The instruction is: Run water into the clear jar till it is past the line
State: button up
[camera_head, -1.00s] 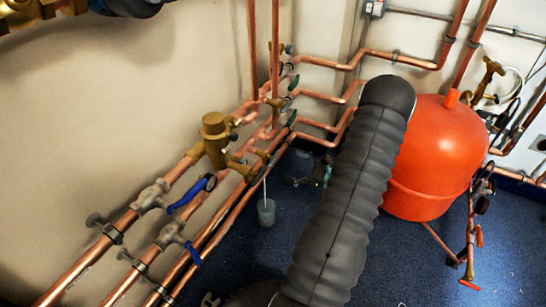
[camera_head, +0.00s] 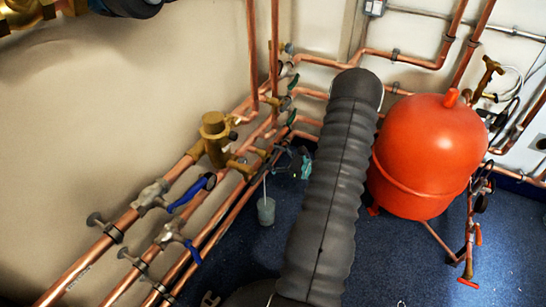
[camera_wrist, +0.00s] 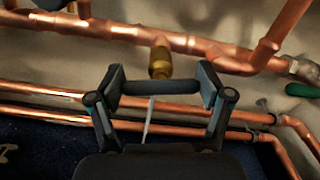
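The clear jar (camera_head: 266,212) looks grey and small and stands on the blue floor below the pipes in the head view. A thin pale line (camera_head: 265,187) runs down from the pipes into it; I cannot tell whether it is water or a tube. The jar's fill line is too small to see. My gripper (camera_wrist: 162,84) has its fingers wide apart in the wrist view, below a brass fitting (camera_wrist: 160,63). A dark bar shows between the fingers; I cannot tell what it is. The pale line shows behind the gripper (camera_wrist: 148,120).
Copper pipes run along the wall, with a brass valve body (camera_head: 215,140) and blue lever handles (camera_head: 187,195). An orange-red tank (camera_head: 430,155) stands right of my arm. Open blue floor (camera_head: 400,250) lies in front of it.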

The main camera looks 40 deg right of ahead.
jog(key=c, duration=0.5)
jog(key=shift+m+p, duration=0.45)
jog(key=shift+m, duration=1.25)
jog(key=o, duration=1.2)
jog(key=shift+d, duration=0.1)
jog(key=v, duration=1.2)
